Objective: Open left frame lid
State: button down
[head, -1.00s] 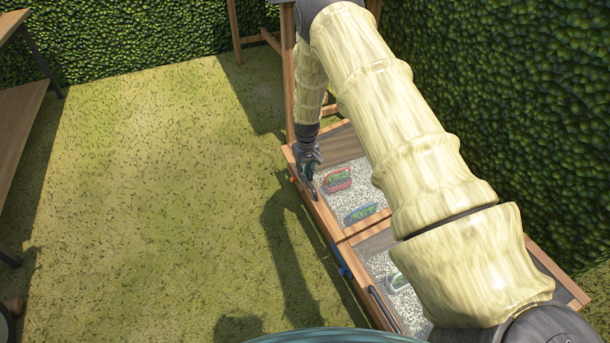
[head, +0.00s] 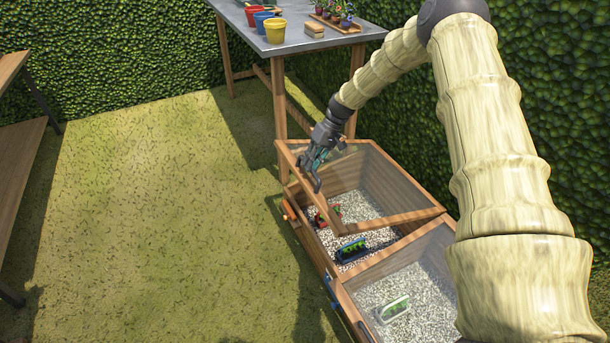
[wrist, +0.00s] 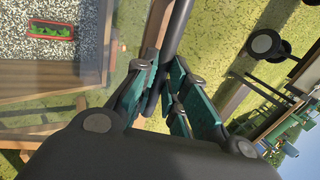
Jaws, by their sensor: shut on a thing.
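The left cold frame (head: 293,212) is a wooden box with pale gravel inside. Its glazed lid (head: 328,218) is tilted up, with the front edge raised above the box and a gap below it. My gripper (head: 314,172) is shut on the dark lid handle (head: 317,185) at the raised front edge. In the wrist view the green-padded fingers (wrist: 163,97) close around the dark handle bar (wrist: 177,28). My fingers hide part of the handle.
A red planter (head: 322,219) and a blue planter (head: 351,251) sit inside the left frame. The right frame (head: 347,304) adjoins it, with a light planter (head: 393,308) inside. A grey-topped table (head: 292,38) with pots stands behind.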

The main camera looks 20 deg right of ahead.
jog(key=d+r+y+p, duration=0.2)
jog(key=d+r+p, duration=0.2)
jog(key=d+r, duration=0.7)
jog(key=shift+d+r+y, duration=0.3)
jog(key=shift+d+r, duration=0.1)
jog(key=shift+r, duration=1.5)
jog(key=c, duration=1.5)
grip_release()
jog(key=shift+d+f, duration=0.1)
jog(key=shift+d, duration=0.05)
jog(key=shift+o, duration=0.2)
jog(key=shift+w, duration=0.1)
jog(key=shift+p, duration=0.3)
jog(key=v, duration=1.2)
